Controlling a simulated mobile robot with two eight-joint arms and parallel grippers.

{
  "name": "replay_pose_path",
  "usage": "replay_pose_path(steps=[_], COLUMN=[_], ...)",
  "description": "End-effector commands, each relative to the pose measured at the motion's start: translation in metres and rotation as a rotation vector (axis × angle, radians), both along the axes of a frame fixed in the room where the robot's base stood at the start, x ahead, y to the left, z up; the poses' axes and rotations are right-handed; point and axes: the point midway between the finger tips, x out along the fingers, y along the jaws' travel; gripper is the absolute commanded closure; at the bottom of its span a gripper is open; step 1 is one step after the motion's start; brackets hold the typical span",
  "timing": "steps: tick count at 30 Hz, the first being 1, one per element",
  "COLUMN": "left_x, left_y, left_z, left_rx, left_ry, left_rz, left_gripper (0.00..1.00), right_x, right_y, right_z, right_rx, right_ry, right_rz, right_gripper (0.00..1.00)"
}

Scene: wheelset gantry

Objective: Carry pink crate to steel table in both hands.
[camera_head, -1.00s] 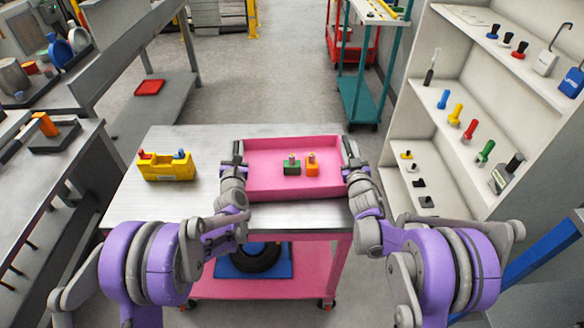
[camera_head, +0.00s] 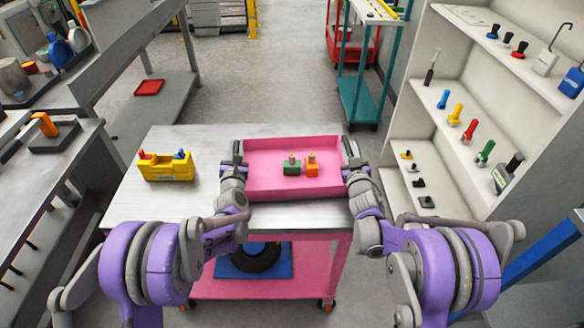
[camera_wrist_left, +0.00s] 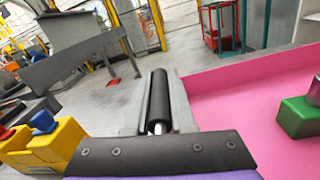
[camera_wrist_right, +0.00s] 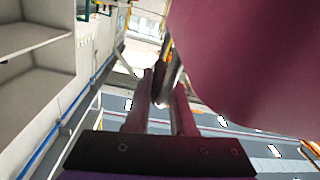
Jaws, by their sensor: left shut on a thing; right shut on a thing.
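The pink crate (camera_head: 264,184) is at the right part of the steel table (camera_head: 170,205) in the head view, level and upright. I cannot tell whether its bottom touches the top or is slightly above it. A green block (camera_head: 291,168) and an orange block (camera_head: 311,169) are inside, side by side. My left gripper (camera_head: 237,155) is shut on the crate's left wall. My right gripper (camera_head: 350,150) is shut on its right wall. The crate's pink floor (camera_wrist_left: 235,110) fills the right of the left wrist view. Its shaded outside (camera_wrist_right: 245,55) shows in the right wrist view.
A yellow holder (camera_head: 167,172) with red and blue parts stands left of the crate on the table. A white shelf (camera_head: 460,85) with coloured tools stands close on the right. A grey bench (camera_head: 50,165) is on the left. The table's left part is mostly clear.

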Motion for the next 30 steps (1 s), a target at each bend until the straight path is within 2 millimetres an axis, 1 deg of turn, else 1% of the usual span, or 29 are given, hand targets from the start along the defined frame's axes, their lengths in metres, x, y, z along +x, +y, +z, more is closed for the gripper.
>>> replay_pose_path(steps=[7,11,14,17,25,27,30], left_x=[0.000,0.002,0.005,0.009,0.027,0.030,0.032], left_y=[0.000,0.000,0.000,0.000,0.000,0.000,0.000], left_z=[0.002,0.008,0.019,0.036,0.091,0.100,0.106], left_rx=[0.000,0.001,0.000,0.000,0.000,0.001,0.000], left_ry=[-0.001,-0.005,-0.010,-0.020,-0.057,-0.065,-0.069], left_rz=[0.001,0.000,0.001,0.000,0.001,0.000,0.001], left_gripper=[1.00,1.00,1.00,1.00,1.00,1.00,1.00], right_x=[0.000,0.002,0.005,0.009,0.027,0.030,0.032], right_y=[0.000,0.000,0.000,0.000,0.000,0.000,0.000], right_z=[0.001,0.008,0.020,0.036,0.091,0.100,0.106], right_rx=[0.000,0.000,0.000,0.000,0.000,0.001,0.000], right_ry=[-0.001,-0.005,-0.011,-0.020,-0.057,-0.064,-0.069], right_rz=[0.001,0.001,0.001,0.001,0.001,0.001,0.001], right_gripper=[1.00,1.00,1.00,1.00,1.00,1.00,1.00])
